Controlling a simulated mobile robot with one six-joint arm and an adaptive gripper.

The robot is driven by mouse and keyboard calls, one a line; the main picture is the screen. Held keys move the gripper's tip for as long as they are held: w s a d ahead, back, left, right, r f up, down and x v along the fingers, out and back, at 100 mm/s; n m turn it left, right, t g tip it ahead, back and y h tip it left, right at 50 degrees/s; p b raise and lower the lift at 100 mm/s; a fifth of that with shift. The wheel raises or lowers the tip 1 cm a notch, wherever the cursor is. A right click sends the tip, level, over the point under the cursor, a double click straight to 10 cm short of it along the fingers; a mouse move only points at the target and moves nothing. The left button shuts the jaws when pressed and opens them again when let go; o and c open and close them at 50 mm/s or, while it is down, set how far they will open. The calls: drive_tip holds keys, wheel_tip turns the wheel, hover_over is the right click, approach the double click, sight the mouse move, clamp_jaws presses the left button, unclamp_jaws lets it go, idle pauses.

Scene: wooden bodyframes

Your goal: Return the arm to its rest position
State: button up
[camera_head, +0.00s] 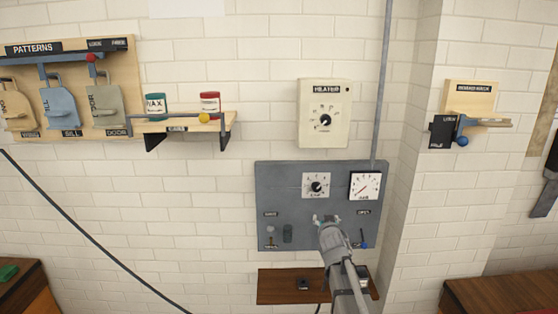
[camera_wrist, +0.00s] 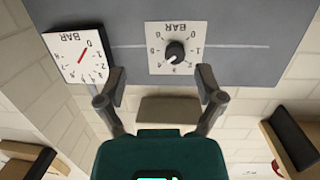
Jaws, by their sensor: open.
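My gripper (camera_head: 326,218) is in front of the lower middle of the grey wall panel (camera_head: 335,170) in the head view. My arm reaches up to it from the bottom of the picture. In the wrist view the two fingers of my gripper (camera_wrist: 162,82) stand wide apart. I see nothing held between them. The panel's BAR knob (camera_wrist: 176,54) and round-needle BAR gauge (camera_wrist: 75,53) appear upside down beyond the fingers. The same knob (camera_head: 316,186) and gauge (camera_head: 365,186) sit above my gripper in the head view. The arm hides part of the panel's lower edge.
A brown wooden shelf (camera_head: 275,288) is below the panel, partly behind my arm. A heater box (camera_head: 338,105) is above. A can shelf (camera_head: 180,124) and PATTERNS rack (camera_head: 125,60) are left. A wall corner and bracket board (camera_head: 470,92) are right.

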drive_tip(key=s+d+f+m+g+h+b, duration=0.1)
drive_tip(key=s+d+f+g+b, duration=0.15)
drive_tip(key=s+f+g, duration=0.55)
drive_tip(key=s+a+f+n+g+y+b, duration=0.1)
drive_tip(key=s+a+f+g+b, duration=0.1)
drive_tip(key=s+f, duration=0.6)
drive_tip(key=s+a+f+g+y+b, duration=0.1)
drive_tip(key=s+f+g+b, duration=0.3)
drive_tip(key=s+f, duration=0.5)
drive_tip(key=s+a+g, duration=0.1)
drive_tip(key=s+g, duration=0.1)
drive_tip(key=s, duration=0.4)
drive_tip(key=shift+n, duration=0.4)
drive_tip(key=shift+f, duration=0.1)
